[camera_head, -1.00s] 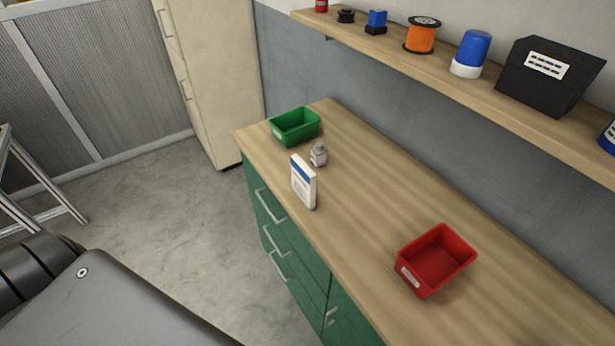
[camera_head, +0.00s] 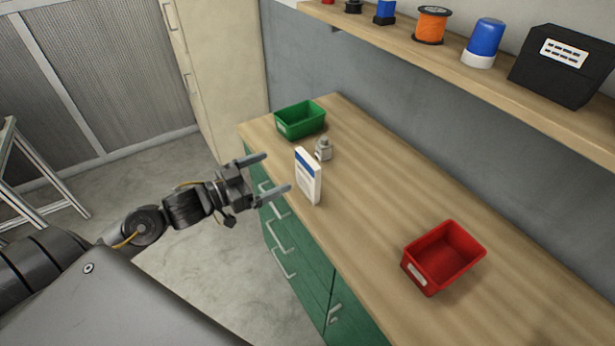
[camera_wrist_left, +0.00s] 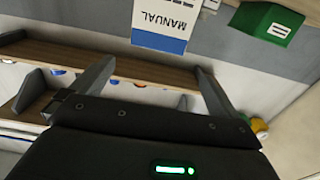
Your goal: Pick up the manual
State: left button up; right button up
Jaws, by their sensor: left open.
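The manual (camera_head: 308,177) is a white, box-like booklet with a blue band, standing upright near the front edge of the wooden worktop. It also shows in the left wrist view, upside down, with its printed title (camera_wrist_left: 163,25), ahead of the fingers. My left gripper (camera_head: 272,173) is open and empty, just left of the manual at the worktop's front edge. Its two fingers point toward the manual, and a gap remains between them and it. In the left wrist view the open fingers (camera_wrist_left: 150,82) spread below the manual. My right gripper is not in view.
A small grey metal part (camera_head: 323,149) stands close behind the manual. A green bin (camera_head: 301,121) sits at the far end of the worktop (camera_head: 375,185), a red bin (camera_head: 444,257) nearer. A shelf (camera_head: 440,62) with several items runs above. The worktop between the bins is mostly clear.

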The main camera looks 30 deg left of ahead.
aim_at(304, 160)
pick_arm(q)
jog(key=p+x, duration=0.3)
jog(key=x, duration=0.7)
jog(key=shift+d+p, duration=0.3)
jog(key=shift+w+d+f, duration=0.1)
jog(key=shift+w+d, duration=0.1)
jog(key=shift+w, duration=0.05)
jog(key=shift+c, duration=1.1)
jog(key=c, duration=1)
